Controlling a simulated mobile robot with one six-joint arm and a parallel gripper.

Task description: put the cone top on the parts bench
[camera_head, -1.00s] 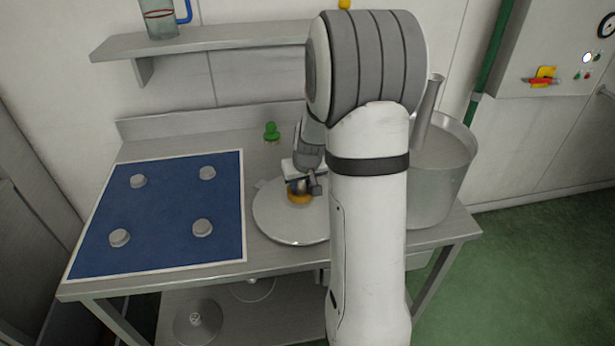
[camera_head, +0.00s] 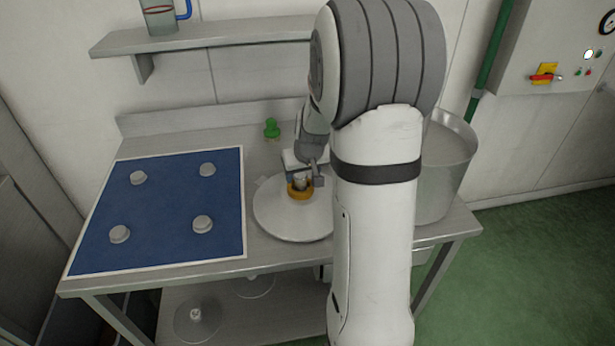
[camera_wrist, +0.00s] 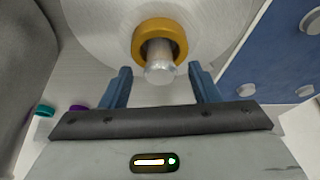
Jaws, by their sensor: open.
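A wide round grey metal disc (camera_head: 280,222), seemingly the cone top, lies on the metal bench (camera_head: 190,272). A yellow ring (camera_head: 300,194) sits at its middle around a short metal stud. The wrist view shows the yellow ring (camera_wrist: 178,33) and the stud (camera_wrist: 160,72) close up. My gripper (camera_head: 303,180) is over the middle of the disc, partly behind my arm in the head view. In the wrist view my gripper (camera_wrist: 160,70) is open, a finger on each side of the stud's end, and nothing is gripped. My arm hides the disc's right edge.
A blue mat (camera_head: 160,225) with several small grey pucks covers the bench's left part. A green knob-like item (camera_head: 271,128) stands behind the disc. A large metal pot (camera_head: 447,170) stands at right, partly hidden. More discs (camera_head: 197,318) lie on the lower shelf.

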